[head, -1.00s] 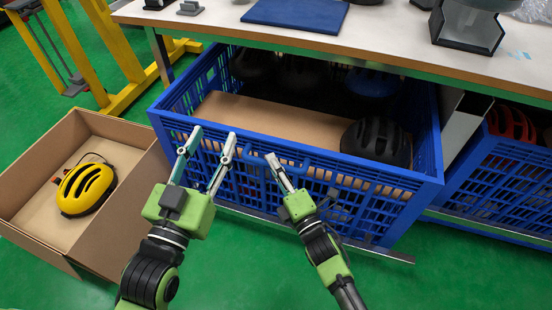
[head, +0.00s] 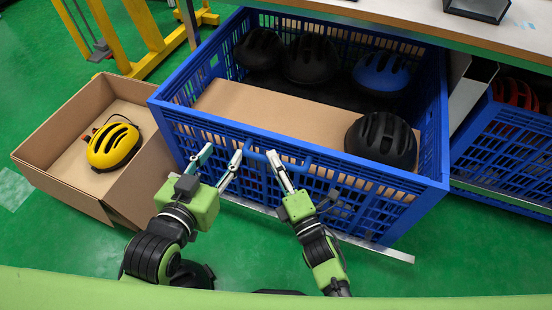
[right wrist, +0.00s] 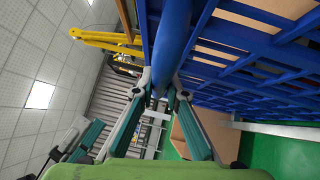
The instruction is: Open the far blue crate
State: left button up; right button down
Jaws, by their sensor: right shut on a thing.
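The large blue crate (head: 420,205) with slatted walls stands well out from under the table, its open top exposed. Inside are several helmets: black ones, a blue one (head: 381,73) and a black one (head: 381,140) at the front right, beside brown cardboard (head: 285,115). My right gripper (head: 275,158) is at the crate's front wall, shut on its blue handle bar (head: 300,155). In the right wrist view the fingers close around the handle bar (right wrist: 172,45). My left gripper (head: 223,154) is open and empty, just in front of the same wall.
An open cardboard box (head: 50,165) with a yellow helmet (head: 113,146) stands on the floor at left. A second blue crate (head: 500,150) with a red helmet is at right under the table (head: 400,25). A metal rail (head: 385,250) runs below the crate. Yellow frame (head: 150,40) stands behind.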

jog(key=shift+f, duration=0.1)
jog(key=c, duration=2)
grip_release()
jog(key=v, duration=1.2)
